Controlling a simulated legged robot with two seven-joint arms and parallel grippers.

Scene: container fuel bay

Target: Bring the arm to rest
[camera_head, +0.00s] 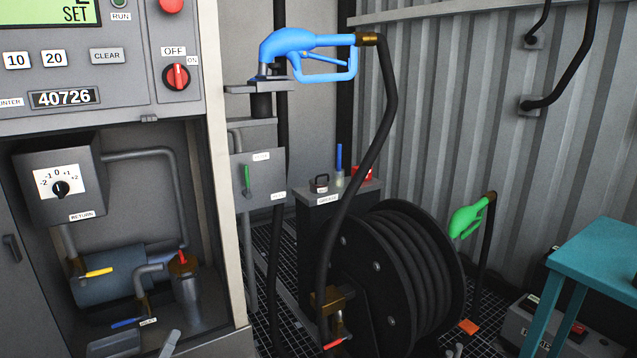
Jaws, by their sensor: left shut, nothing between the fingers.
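Only the light grey tip of my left gripper (170,344) shows, at the bottom edge in front of the lower cabinet bay. It is shut and empty, apart from the blue-handled valve to its left. A small grey tip at the bottom edge, right of the hose reel, seems to be my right gripper (455,351); its jaw state cannot be made out. The rest of both arms is out of view.
A grey dispenser cabinet (215,180) with pipes and valves stands at left. A blue nozzle (305,48) sits upright on its holder, its hose running down to a black reel (400,270). A green nozzle (467,218) and a teal table (600,250) are at right.

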